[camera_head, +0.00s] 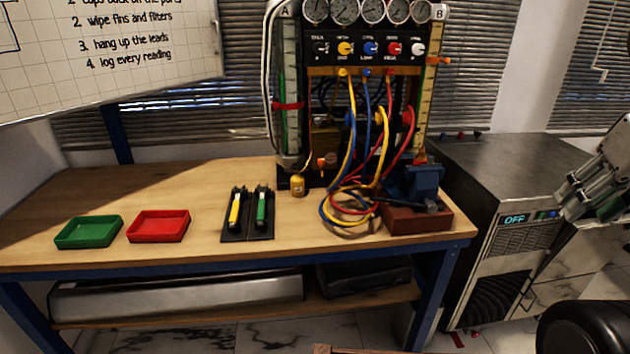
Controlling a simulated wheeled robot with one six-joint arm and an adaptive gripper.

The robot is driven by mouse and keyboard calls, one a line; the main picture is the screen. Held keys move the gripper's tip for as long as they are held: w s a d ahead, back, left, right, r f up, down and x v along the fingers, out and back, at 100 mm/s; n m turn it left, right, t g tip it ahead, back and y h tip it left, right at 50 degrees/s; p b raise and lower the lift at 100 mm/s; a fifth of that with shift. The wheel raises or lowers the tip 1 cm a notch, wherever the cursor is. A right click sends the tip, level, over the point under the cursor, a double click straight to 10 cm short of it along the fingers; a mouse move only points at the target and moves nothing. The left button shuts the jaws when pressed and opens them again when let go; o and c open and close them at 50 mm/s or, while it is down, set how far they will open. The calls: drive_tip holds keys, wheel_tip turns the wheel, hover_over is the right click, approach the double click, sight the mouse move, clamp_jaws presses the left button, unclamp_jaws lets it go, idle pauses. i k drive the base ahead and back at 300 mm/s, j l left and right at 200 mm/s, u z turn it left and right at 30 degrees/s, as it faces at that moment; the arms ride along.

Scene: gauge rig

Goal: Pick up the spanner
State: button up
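No spanner can be made out for certain. A dark, long tool-like shape (425,204) lies across the front of the blue vise (424,178) on a red-brown block (418,221) at the bench's right end. I cannot tell whether it is the spanner or the vise's handle. My gripper (574,208) is at the right edge, in front of the grey cabinet, well to the right of the bench and apart from everything on it. Its fingers are small and partly overlap, so its opening is unclear.
The wooden bench (190,195) holds a green tray (88,232), a red tray (158,226), two handled tools on black holders (248,225) and a yellow padlock-like object (297,186). Coloured hoses (350,205) hang from the gauge rig (368,48) beside the vise. A grey cabinet (490,160) stands right.

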sight(262, 191)
drive_tip(key=i+j+u, duration=0.1)
drive_tip(key=j, duration=0.25)
drive_tip(key=i+j+u, duration=0.1)
drive_tip(key=j, duration=0.3)
drive_tip(key=i+j+u, duration=0.1)
drive_tip(key=i+j, duration=0.15)
drive_tip(key=i+j+u, duration=0.1)
drive_tip(key=j, duration=0.3)
drive_tip(key=i, duration=0.05)
